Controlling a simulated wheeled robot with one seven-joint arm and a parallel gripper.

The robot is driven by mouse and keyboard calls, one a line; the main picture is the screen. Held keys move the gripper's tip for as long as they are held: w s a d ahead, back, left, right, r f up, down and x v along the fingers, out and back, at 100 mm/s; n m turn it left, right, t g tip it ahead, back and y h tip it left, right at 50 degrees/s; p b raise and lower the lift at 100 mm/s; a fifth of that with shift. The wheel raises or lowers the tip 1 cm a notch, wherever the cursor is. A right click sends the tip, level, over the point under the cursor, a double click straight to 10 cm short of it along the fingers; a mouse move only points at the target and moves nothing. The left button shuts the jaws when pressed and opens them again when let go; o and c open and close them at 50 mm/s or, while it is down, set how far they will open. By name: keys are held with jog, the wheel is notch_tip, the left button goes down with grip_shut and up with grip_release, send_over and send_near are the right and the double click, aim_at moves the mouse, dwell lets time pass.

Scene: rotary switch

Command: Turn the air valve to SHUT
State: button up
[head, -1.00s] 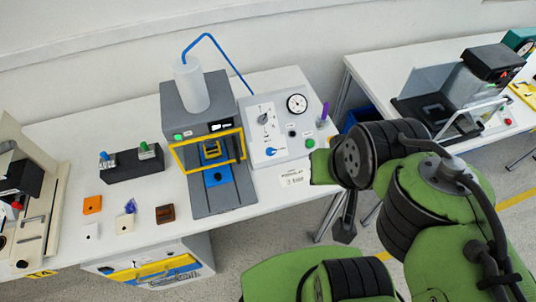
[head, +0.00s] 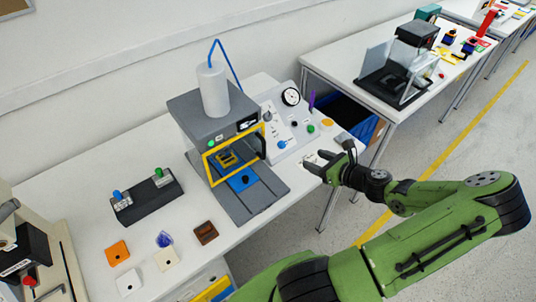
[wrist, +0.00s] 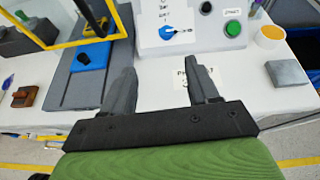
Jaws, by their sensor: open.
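The control panel (head: 277,128) stands right of the press. It carries a blue knob (head: 282,144) low down, which also shows in the wrist view (wrist: 167,33) with a white mark pointing right toward small lettering I cannot read. A grey knob (head: 267,116) sits above it, below a round gauge (head: 290,96). I take the blue knob for the air valve, but no readable label confirms it. My gripper (head: 314,160) is open and empty in front of the panel, near the table's front edge. In the wrist view its two fingers (wrist: 160,70) point toward the panel, apart from the knob.
The grey press (head: 213,125) with a yellow guard stands left of the panel. A black button (wrist: 206,7) and a green button (wrist: 233,28) sit right of the blue knob. An orange round item (wrist: 270,38) and grey block (wrist: 287,73) lie at right.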

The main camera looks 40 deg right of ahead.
jog(key=b, duration=0.2)
send_near(285, 144)
jog(key=shift+m, duration=0.4)
jog(key=x, duration=0.8)
jog(key=shift+w+f, duration=0.1)
jog(key=shift+w, duration=0.1)
jog(key=c, duration=1)
jog(key=shift+c, duration=0.2)
